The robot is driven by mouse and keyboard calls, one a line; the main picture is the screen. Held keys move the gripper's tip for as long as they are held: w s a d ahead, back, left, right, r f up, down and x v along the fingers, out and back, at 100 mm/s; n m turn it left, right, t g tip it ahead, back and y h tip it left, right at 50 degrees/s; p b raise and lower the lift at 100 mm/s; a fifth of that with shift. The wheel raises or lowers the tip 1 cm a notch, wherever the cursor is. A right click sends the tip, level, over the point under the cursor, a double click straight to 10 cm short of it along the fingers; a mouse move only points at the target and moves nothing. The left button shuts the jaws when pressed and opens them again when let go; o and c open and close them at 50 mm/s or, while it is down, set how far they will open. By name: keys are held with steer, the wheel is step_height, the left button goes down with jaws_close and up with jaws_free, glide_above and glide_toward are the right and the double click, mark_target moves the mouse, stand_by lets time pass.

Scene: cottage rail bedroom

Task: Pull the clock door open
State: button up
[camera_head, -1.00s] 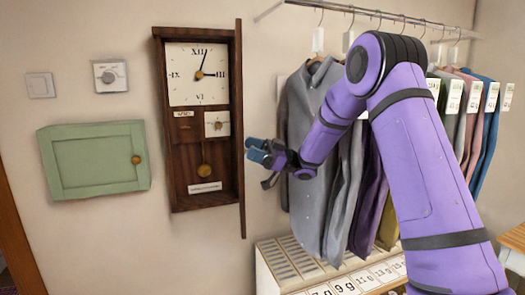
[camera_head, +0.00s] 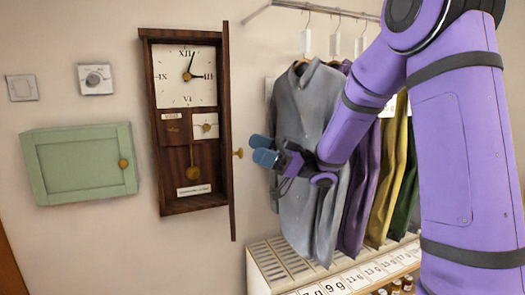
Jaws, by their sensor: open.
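The wall clock (camera_head: 185,135) is a dark wooden case with a white dial and a brass pendulum, left of centre in the head view. Its door (camera_head: 228,120) shows nearly edge-on at the case's right side, swung out from the wall. A small brass knob (camera_head: 238,153) sticks out to the right of the door. My gripper (camera_head: 264,150), with blue fingertips, is open to the right of the knob, with a small gap between them. It points left and holds nothing.
A rail (camera_head: 330,10) with hanging shirts, the grey one (camera_head: 305,120) nearest, is behind and right of my gripper. A slatted white unit (camera_head: 280,262) stands below. A green cabinet (camera_head: 80,165), a dial (camera_head: 94,79) and a switch (camera_head: 22,88) are on the left wall.

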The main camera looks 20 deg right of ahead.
steer(key=shift+s, duration=0.7)
